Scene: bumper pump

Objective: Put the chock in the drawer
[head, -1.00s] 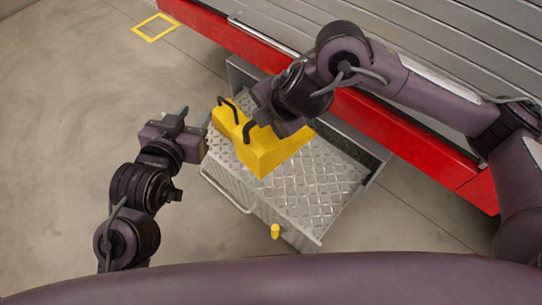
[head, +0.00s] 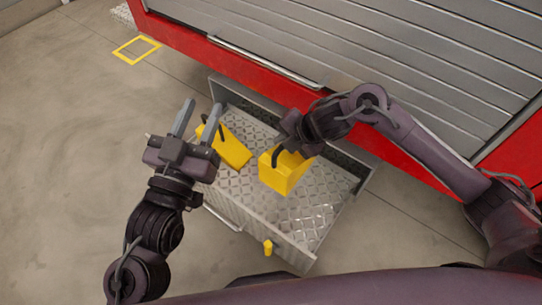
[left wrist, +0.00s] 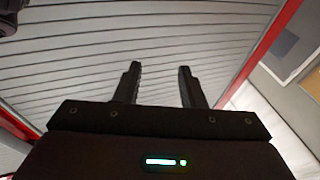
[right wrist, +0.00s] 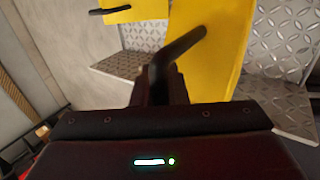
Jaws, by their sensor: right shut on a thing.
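The drawer (head: 312,207) is pulled out of the red-trimmed unit and has a silver tread-plate floor. A yellow chock (head: 287,176) is over the drawer's middle, and my right gripper (head: 280,149) is shut on its black handle (right wrist: 182,56). I cannot tell whether this chock touches the floor. It also fills the upper middle of the right wrist view (right wrist: 208,62). A second yellow chock (head: 232,151) with a black handle is at the drawer's left end. My left gripper (head: 199,115) is open and empty, raised near the drawer's left side; its fingers show in the left wrist view (left wrist: 158,85).
The red sill (head: 190,48) and closed grey slatted shutter (head: 350,45) stand behind the drawer. A small yellow peg-like piece (head: 268,247) is at the drawer's front edge. A yellow square outline (head: 137,50) marks the floor. The concrete floor at left is clear.

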